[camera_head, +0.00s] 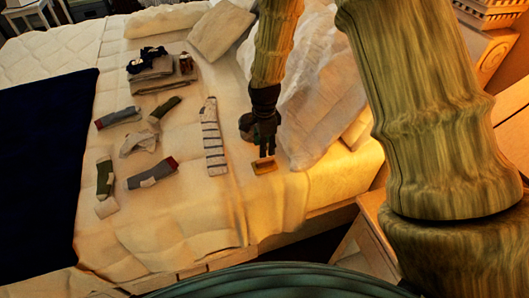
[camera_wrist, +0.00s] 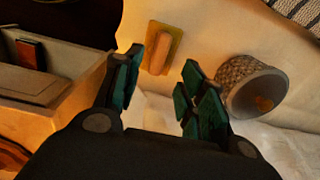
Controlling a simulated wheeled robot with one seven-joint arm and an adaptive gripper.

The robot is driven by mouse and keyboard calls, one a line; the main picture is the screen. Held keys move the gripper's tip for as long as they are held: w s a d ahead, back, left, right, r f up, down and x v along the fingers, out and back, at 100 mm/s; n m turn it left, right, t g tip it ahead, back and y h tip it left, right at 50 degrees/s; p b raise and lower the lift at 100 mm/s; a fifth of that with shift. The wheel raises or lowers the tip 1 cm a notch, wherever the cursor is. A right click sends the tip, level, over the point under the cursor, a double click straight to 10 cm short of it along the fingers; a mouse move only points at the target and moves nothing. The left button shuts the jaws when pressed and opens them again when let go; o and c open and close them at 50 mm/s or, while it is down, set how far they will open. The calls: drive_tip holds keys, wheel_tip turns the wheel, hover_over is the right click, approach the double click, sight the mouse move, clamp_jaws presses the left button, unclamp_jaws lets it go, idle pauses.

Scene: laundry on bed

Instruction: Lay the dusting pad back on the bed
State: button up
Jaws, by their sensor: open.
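The pad also shows in the wrist view (camera_wrist: 162,48), just beyond the fingertips. My gripper (camera_head: 266,150) points down close beside the pad. In the wrist view my gripper (camera_wrist: 163,66) has its two fingers apart with nothing between them. The pad appears to rest on the cover, clear of both fingers.
A woven round container (camera_wrist: 250,85) stands close to the right finger. A striped cloth (camera_head: 213,138) lies left of my gripper, with several socks and folded clothes (camera_head: 160,72) farther left. Pillows (camera_head: 325,95) lie behind. A nightstand (camera_head: 365,240) stands beside the bed.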

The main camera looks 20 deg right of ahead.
drive_tip(key=shift+r, duration=1.85)
